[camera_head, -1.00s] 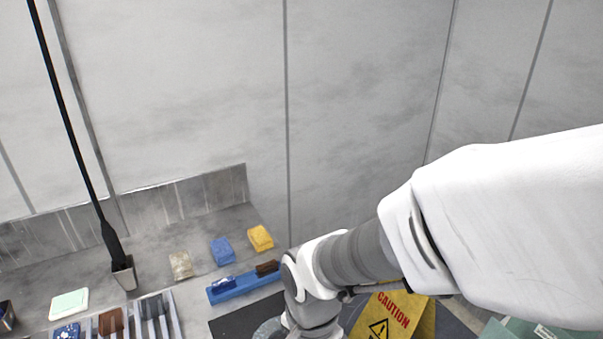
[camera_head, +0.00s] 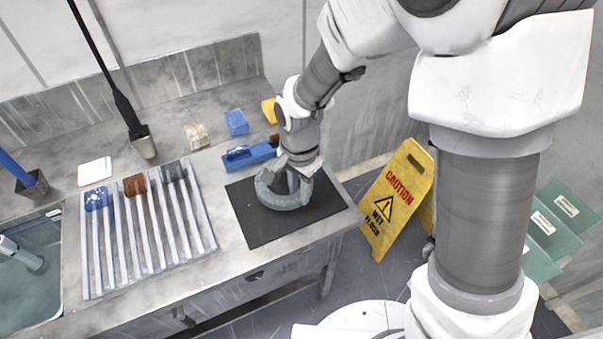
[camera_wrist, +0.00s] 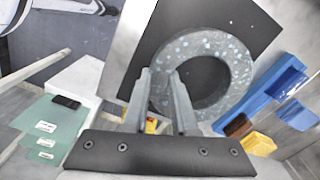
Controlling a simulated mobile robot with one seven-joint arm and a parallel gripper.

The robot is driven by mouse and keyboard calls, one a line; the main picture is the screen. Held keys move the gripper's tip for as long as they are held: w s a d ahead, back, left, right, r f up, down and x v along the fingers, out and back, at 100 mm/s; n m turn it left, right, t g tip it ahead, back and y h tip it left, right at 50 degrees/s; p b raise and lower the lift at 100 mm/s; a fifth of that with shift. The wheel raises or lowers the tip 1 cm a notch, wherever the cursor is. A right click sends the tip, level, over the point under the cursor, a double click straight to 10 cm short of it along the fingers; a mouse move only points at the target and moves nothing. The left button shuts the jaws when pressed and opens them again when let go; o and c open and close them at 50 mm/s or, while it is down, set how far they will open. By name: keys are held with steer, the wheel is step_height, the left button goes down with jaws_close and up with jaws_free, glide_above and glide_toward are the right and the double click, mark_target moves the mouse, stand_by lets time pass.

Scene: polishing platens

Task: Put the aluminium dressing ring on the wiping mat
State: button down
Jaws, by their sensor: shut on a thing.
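The aluminium dressing ring (camera_head: 285,198) is a thick grey ring with light specks. It lies flat over the black wiping mat (camera_head: 248,222) at the right end of the counter, within the mat's edges. I cannot tell whether it touches the mat or hangs just above it. In the wrist view the ring (camera_wrist: 238,72) shows nearly whole against the dark mat (camera_wrist: 163,27). My gripper (camera_wrist: 160,76) is shut on the ring's wall, one finger outside and one in the hole. In the head view my wrist hides part of the ring's far side.
Left of the mat is a ribbed rack (camera_head: 150,240) with brushes on it. Behind are a blue tray (camera_head: 250,155) and several sponge-like blocks (camera_head: 236,122). A sink (camera_head: 30,290) is at far left. A yellow caution sign (camera_head: 397,195) stands on the floor right of the counter.

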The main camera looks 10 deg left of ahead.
mark_target(299, 210)
steer(key=shift+w+a+f, duration=0.1)
steer(key=shift+w, duration=0.15)
steer(key=shift+f, duration=2)
steer(key=shift+f+b, duration=0.15)
steer(key=shift+b, duration=0.2)
steer(key=c, duration=0.7)
jaws_free()
